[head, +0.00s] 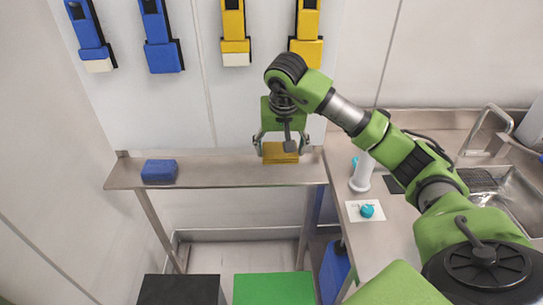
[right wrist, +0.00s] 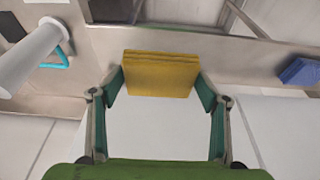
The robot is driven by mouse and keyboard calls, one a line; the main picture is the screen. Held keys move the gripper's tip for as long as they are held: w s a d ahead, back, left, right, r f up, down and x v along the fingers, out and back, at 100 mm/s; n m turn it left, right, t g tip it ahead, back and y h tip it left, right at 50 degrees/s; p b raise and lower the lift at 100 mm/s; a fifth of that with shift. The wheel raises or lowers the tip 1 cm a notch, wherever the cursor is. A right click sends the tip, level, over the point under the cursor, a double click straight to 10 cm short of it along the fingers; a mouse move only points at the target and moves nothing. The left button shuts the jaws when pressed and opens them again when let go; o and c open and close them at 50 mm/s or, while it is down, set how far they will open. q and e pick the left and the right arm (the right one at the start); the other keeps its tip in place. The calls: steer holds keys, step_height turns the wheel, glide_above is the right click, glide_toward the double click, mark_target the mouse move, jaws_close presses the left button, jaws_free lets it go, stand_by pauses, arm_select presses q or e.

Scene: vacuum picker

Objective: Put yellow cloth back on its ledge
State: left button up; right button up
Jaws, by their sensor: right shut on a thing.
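The yellow cloth (head: 281,154) is a folded block at the right part of the metal ledge (head: 222,174). My right gripper (head: 282,146) reaches down over the ledge, with its two fingers on either side of the cloth, shut on it. In the right wrist view the yellow cloth (right wrist: 159,75) sits between the fingertips of the right gripper (right wrist: 160,82). Whether the cloth touches the ledge or hangs just above it, I cannot tell. My left gripper is not in view.
A blue folded cloth (head: 159,171) lies at the ledge's left end, with bare ledge between. Blue and yellow tools (head: 234,25) hang on the wall above. To the right, the counter holds a white bottle (head: 362,174), a card with a teal item (head: 367,211) and a sink (head: 510,190).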

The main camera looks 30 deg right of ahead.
steer(key=w+f, duration=0.1)
steer(key=f, duration=0.1)
steer(key=w+f+p, duration=0.1)
steer(key=w+f, duration=0.1)
steer(key=w+f+p, duration=0.1)
steer(key=w+f, duration=0.1)
steer(key=shift+d, duration=0.25)
step_height(320, 180, down, 3)
steer(key=shift+r+p, duration=0.15)
steer(key=shift+p, duration=0.9)
steer(key=shift+f, duration=0.2)
steer(key=shift+f+b, duration=0.2)
steer(key=shift+b, duration=0.1)
steer(key=o, duration=1)
steer(key=shift+r, duration=0.1)
